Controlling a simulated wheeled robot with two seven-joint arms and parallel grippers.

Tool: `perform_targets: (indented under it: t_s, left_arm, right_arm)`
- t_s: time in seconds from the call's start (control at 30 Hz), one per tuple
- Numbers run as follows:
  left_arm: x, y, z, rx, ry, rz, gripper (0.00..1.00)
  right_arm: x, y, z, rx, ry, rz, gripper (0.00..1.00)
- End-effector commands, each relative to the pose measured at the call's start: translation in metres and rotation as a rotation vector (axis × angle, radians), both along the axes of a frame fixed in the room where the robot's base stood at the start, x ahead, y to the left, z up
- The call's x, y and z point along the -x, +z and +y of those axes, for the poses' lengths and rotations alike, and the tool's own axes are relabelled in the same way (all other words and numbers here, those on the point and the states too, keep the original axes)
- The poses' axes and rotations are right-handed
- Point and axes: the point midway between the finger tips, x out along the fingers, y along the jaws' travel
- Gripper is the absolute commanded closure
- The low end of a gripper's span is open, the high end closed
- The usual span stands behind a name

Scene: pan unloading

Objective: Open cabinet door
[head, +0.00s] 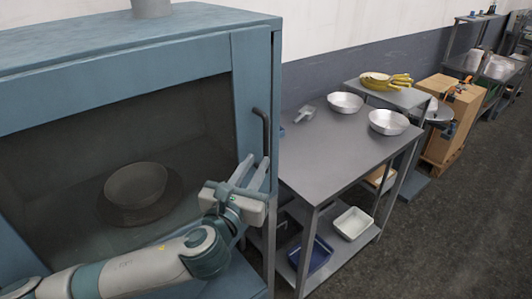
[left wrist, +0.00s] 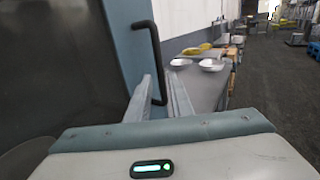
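The blue cabinet (head: 250,80) fills the left of the head view, its framed, dark see-through door (head: 60,150) shut. A black bar handle (head: 266,125) stands upright near the door's right edge; it also shows in the left wrist view (left wrist: 152,45). A round pan (head: 136,184) sits on a dark plate behind the pane. My left gripper (head: 258,160) is at the handle's lower end, fingers apart. In the left wrist view, the handle's lower part lies between the fingers (left wrist: 160,80), with a gap visible on the right; contact is unclear. My right gripper is out of view.
A grey metal table (head: 335,150) with two metal bowls (head: 345,102) (head: 388,121) stands right of the cabinet. Its lower shelf holds a white tray (head: 352,222) and a blue tray (head: 312,255). Bananas (head: 385,82) lie farther back. Open floor (head: 450,235) is at the right.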

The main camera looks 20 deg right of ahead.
Motion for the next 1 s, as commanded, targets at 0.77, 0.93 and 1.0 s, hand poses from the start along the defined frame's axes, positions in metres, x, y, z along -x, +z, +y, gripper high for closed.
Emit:
perform_targets:
  t_s: [0.77,0.93,1.0]
  left_arm:
    - [-0.065,0.000,-0.048,0.000,0.001,0.000,0.80]
    - [-0.065,0.000,-0.047,0.000,0.001,0.000,0.82]
    - [-0.065,0.000,-0.047,0.000,0.001,0.000,0.99]
  right_arm:
    - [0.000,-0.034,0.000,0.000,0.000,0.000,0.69]
    - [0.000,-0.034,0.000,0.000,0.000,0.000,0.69]
    - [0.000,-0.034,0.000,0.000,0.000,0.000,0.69]
